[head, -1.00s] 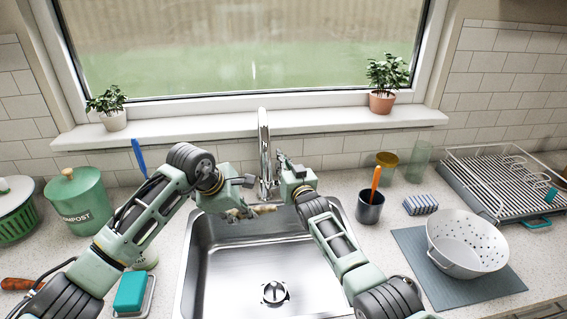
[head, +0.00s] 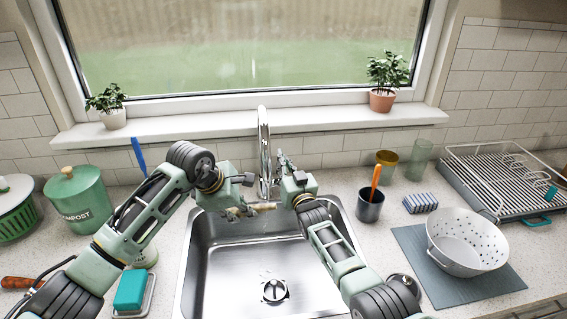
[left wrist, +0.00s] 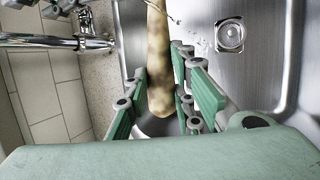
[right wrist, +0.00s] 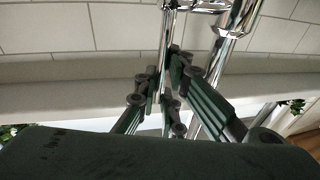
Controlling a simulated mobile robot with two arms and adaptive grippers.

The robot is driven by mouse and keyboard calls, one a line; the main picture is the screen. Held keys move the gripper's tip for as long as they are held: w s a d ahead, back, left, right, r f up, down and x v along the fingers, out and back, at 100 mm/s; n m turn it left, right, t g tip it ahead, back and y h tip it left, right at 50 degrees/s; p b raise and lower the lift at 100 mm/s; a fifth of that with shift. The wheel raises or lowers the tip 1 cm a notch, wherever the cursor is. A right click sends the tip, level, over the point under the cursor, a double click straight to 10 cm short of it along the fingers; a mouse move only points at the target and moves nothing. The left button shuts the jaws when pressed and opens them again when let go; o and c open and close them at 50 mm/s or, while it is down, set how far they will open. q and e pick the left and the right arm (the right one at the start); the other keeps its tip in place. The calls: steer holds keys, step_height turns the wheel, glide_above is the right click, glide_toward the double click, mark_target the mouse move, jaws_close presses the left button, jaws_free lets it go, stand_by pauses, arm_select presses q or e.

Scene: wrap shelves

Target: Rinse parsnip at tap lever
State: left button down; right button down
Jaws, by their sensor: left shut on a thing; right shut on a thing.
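The pale brown parsnip (head: 265,206) lies sideways under the tap (head: 264,140), over the back of the steel sink. My left gripper (head: 238,212) is shut on its left end. In the left wrist view the parsnip (left wrist: 158,55) extends away from between the fingers, with clear water splashing near its far part. My right gripper (head: 283,163) is at the right side of the tap, shut on the tap lever. In the right wrist view the thin chrome lever (right wrist: 166,45) runs between the fingers (right wrist: 170,85). The fingers partly hide the lever.
The sink (head: 215,260) has a drain (head: 274,291) and is otherwise empty. A dark cup (head: 370,207), a sponge (head: 420,204) and a white colander (head: 466,245) stand to the right. A green compost bin (head: 80,203) stands left. The window sill is behind the tap.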

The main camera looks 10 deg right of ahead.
steer(key=c, duration=1.8)
jaws_free()
steer(key=shift+c, duration=0.2)
steer(key=shift+s, duration=0.1)
steer(key=v, duration=1.2)
steer(key=shift+f, duration=0.1)
